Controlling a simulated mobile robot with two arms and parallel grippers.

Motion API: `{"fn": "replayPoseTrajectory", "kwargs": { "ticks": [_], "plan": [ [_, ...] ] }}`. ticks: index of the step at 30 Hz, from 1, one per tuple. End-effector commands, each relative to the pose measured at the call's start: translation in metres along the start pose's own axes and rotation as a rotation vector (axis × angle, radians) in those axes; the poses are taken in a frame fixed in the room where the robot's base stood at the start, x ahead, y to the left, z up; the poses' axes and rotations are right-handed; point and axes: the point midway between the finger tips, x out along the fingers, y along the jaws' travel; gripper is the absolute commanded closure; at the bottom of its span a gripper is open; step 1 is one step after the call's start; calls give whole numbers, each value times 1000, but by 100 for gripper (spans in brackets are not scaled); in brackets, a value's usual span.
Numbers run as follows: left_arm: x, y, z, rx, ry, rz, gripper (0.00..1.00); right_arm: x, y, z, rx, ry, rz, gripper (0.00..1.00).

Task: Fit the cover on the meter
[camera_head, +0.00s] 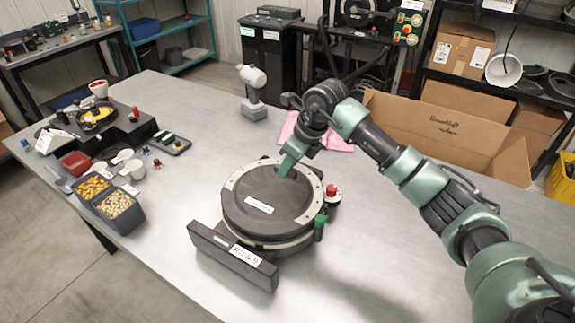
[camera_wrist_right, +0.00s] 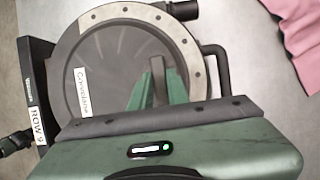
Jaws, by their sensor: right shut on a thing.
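The cover (camera_head: 255,200) is a dark round disc with a small white label, lying flat over the round meter; it also fills much of the right wrist view (camera_wrist_right: 105,62). The meter (camera_head: 272,247) shows as a pale rim under the cover's near edge. A pale band with bolts runs along the far side. I cannot tell whether the cover is fully seated. My right gripper (camera_head: 287,168) points down at the cover, right of its middle. In the right wrist view its green fingers (camera_wrist_right: 158,82) are close together, shut on a part of the cover largely hidden between them.
A dark bar labelled ROW (camera_head: 232,256) stands at the meter's near side. A red knob (camera_head: 331,190) and a green handle (camera_head: 320,222) are at its right. Seed bins (camera_head: 118,204) stand left; between is bare table.

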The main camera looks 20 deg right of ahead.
Motion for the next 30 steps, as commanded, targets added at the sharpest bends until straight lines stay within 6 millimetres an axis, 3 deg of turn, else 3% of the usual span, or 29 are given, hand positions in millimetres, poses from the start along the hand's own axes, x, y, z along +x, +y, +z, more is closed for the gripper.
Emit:
{"fn": "replayPoseTrajectory", "kwargs": {
  "ticks": [30],
  "plan": [
    [7,0,1,0,0,0,60,6,0,-2,0,-2,0,100]
  ]
}}
